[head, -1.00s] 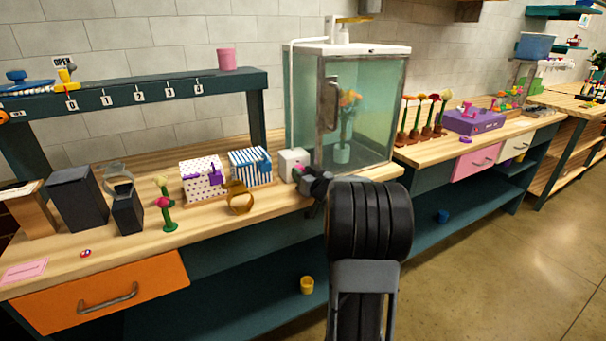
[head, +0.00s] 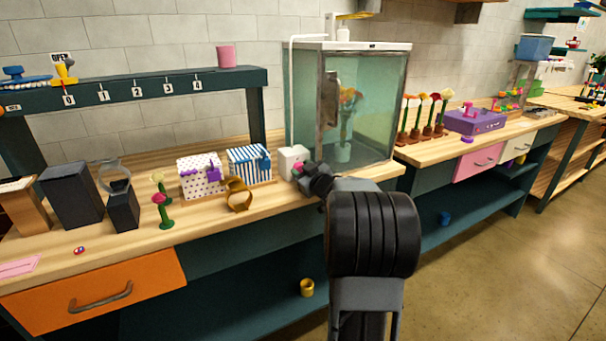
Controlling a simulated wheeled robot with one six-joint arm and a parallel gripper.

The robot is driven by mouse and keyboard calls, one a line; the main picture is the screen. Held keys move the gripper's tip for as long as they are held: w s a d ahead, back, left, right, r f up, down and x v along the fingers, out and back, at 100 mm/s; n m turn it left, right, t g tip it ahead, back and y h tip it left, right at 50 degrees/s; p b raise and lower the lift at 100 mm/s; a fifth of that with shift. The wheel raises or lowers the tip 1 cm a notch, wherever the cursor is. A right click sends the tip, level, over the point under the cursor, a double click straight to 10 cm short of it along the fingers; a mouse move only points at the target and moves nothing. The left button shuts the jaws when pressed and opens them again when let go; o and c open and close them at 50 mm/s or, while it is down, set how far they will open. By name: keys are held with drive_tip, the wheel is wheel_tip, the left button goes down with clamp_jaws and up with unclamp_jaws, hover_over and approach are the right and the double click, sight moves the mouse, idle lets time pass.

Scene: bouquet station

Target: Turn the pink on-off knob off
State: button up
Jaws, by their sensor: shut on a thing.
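The pink on-off knob (head: 297,169) shows as a small pink patch on the front of a white box (head: 293,156). The box stands on the wooden bench just left of a glass cabinet. My gripper (head: 302,174) is at the front of the box, shut on the knob, and its dark fingers and wrist cover most of it. The angle of the knob cannot be made out.
The glass cabinet (head: 375,112) with a flower vase (head: 343,151) inside stands close to the right of my gripper. The bench front edge is clear.

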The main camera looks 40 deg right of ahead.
idle(0.3)
drive_tip(key=o, duration=0.7)
drive_tip(key=shift+c, duration=0.2)
drive_tip(key=shift+s, duration=0.1)
drive_tip(key=s+a+p, duration=0.1)
drive_tip(key=s, duration=1.2)
drive_tip(key=shift+s+r, duration=0.25)
drive_tip(key=shift+s, duration=0.05)
drive_tip(key=shift+a, duration=0.1)
